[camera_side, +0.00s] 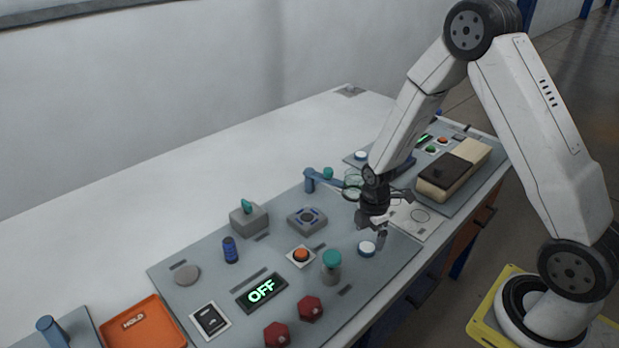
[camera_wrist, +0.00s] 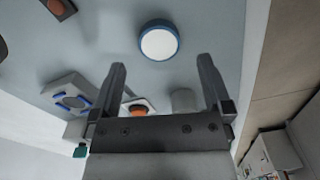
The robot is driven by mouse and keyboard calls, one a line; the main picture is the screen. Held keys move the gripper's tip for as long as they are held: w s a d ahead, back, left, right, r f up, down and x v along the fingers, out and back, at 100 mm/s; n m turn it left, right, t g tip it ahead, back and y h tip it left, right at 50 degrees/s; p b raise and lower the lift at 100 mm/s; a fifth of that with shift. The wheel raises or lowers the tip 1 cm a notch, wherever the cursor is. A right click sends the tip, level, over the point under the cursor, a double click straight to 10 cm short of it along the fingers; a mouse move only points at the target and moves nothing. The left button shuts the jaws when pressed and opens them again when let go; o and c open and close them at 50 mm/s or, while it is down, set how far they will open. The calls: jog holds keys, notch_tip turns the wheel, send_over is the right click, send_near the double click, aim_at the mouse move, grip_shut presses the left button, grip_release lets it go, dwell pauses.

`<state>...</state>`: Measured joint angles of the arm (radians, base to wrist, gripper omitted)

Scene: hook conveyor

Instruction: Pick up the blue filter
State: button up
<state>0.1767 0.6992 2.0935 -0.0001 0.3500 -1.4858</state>
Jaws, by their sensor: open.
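A low round piece with a white top and blue rim (camera_side: 367,248), which looks like the blue filter, sits on the grey panel near its front edge. In the wrist view, a white-topped disc with a blue rim (camera_wrist: 159,41) lies ahead of the fingertips, roughly centred between them, with nothing gripped. A similar blue-rimmed disc (camera_side: 361,155) sits farther back; a dark blue ribbed cylinder (camera_side: 230,250) stands at left. My gripper (camera_side: 384,226) is above the panel, just behind and right of the nearer disc. Its two fingers (camera_wrist: 161,66) are apart and empty.
A teal-lidded jar (camera_side: 331,266) stands left of the nearer disc, with an orange button (camera_side: 301,255) behind it. Two red knobs (camera_side: 310,308) are at the front. A blue post with a clear-ringed arm (camera_side: 311,181) is behind my gripper. An orange tray (camera_side: 143,324) lies left.

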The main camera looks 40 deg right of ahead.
aim_at(367, 247)
jog(key=shift+f, duration=1.95)
jog(key=c, duration=1.3)
jog(key=shift+o, duration=0.2)
jog(key=shift+r, duration=0.1)
notch_tip(367, 247, up, 10)
jog(key=shift+w, duration=0.1)
jog(key=shift+n, duration=0.6)
jog(key=w+a, duration=0.1)
jog(key=w, duration=0.4)
jog(key=w+a, duration=0.1)
jog(key=w, duration=0.5)
jog(key=w+a, duration=0.2)
jog(key=w, duration=0.4)
jog(key=shift+w+f, duration=0.2)
jog(key=shift+f, duration=0.2)
